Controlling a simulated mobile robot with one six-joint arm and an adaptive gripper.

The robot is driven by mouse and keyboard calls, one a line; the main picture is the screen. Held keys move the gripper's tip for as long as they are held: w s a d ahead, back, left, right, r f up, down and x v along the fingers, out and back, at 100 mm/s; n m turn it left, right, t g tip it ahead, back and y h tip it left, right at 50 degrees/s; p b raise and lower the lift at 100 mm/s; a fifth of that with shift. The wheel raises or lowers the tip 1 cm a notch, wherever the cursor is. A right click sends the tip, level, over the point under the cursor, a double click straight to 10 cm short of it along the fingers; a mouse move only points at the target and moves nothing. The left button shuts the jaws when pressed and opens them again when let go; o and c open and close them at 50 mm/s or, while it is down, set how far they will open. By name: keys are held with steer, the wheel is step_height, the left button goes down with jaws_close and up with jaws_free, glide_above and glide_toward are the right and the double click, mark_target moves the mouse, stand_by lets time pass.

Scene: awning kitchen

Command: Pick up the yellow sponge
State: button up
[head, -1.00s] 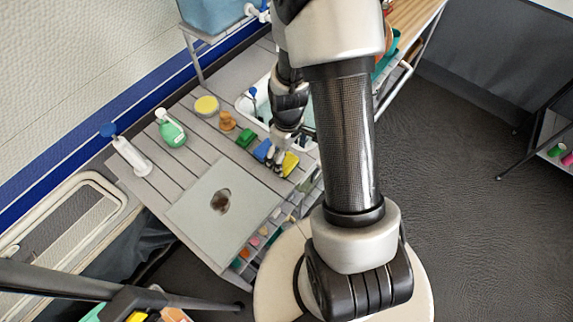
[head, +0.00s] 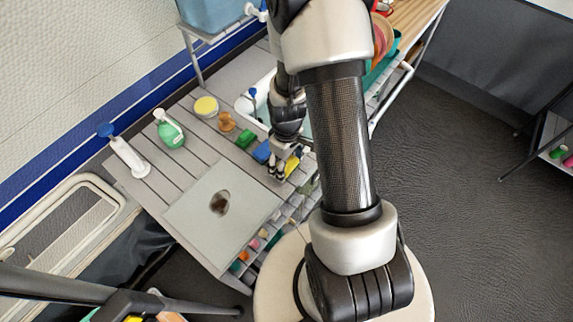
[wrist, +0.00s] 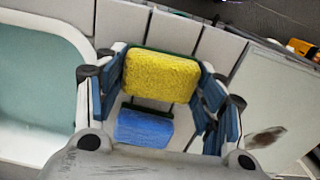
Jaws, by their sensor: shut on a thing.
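The yellow sponge (wrist: 160,76) has a green underside edge and sits between the two fingers of my gripper (wrist: 162,95) in the wrist view. My gripper is shut on it from both sides. In the head view the yellow sponge (head: 292,165) shows partly behind my gripper (head: 283,168), over the slatted counter near its front edge.
A green sponge (head: 245,139), a brown brush (head: 226,122), a yellow-topped tub (head: 206,106), a green bottle (head: 170,130) and a white dispenser (head: 130,157) stand along the counter. A white basin (wrist: 40,100) is beside my gripper. A grey board (head: 200,225) lies at the counter's near end.

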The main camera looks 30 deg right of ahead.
step_height(320, 180, up, 20)
steer(key=p, duration=0.6)
